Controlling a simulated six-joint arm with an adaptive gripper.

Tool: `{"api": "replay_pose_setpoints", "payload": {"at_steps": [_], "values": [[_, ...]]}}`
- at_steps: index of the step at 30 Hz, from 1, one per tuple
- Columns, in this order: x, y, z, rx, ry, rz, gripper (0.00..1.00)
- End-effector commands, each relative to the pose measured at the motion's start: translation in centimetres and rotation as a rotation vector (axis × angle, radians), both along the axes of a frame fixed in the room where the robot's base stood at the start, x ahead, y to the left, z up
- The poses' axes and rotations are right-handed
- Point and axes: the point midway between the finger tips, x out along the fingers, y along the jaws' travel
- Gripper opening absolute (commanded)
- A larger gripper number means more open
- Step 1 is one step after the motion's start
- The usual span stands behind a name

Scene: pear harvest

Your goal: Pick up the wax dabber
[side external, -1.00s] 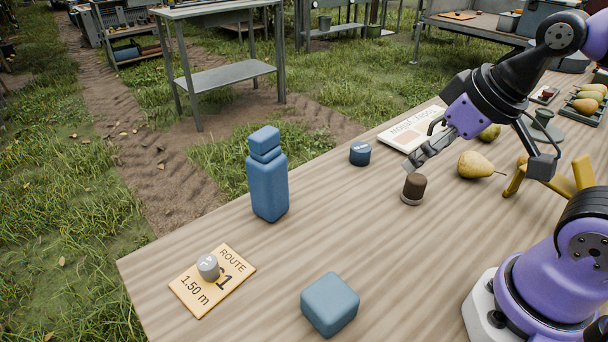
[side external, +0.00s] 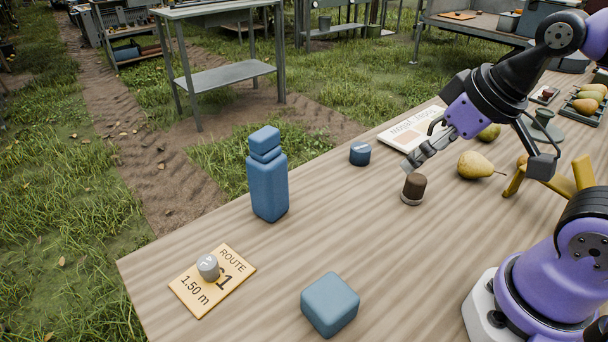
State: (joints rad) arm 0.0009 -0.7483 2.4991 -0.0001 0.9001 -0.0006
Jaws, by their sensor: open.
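The wax dabber seems to be the short dark brown cylinder (side external: 413,188) with a paler base ring, standing upright on the wooden table. My gripper (side external: 411,166) is open, its fingers pointing down and to the left just above and behind the brown cylinder. In this view the fingertips come close to its top; I cannot tell whether they touch it. Nothing shows between the fingers.
A yellow pear (side external: 476,165) and a yellow stand (side external: 515,180) are to the right.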

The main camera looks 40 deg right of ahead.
Motion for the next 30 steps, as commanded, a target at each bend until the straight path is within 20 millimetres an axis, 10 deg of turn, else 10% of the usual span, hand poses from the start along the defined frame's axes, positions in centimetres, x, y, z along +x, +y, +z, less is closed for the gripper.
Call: {"api": "replay_pose_setpoints", "payload": {"at_steps": [16, 30], "values": [[5.0, -10.7, -5.5, 0.024, 0.340, -0.183, 0.90], [5.7, -12.0, -11.5, 0.038, 0.371, -0.193, 0.90]]}}
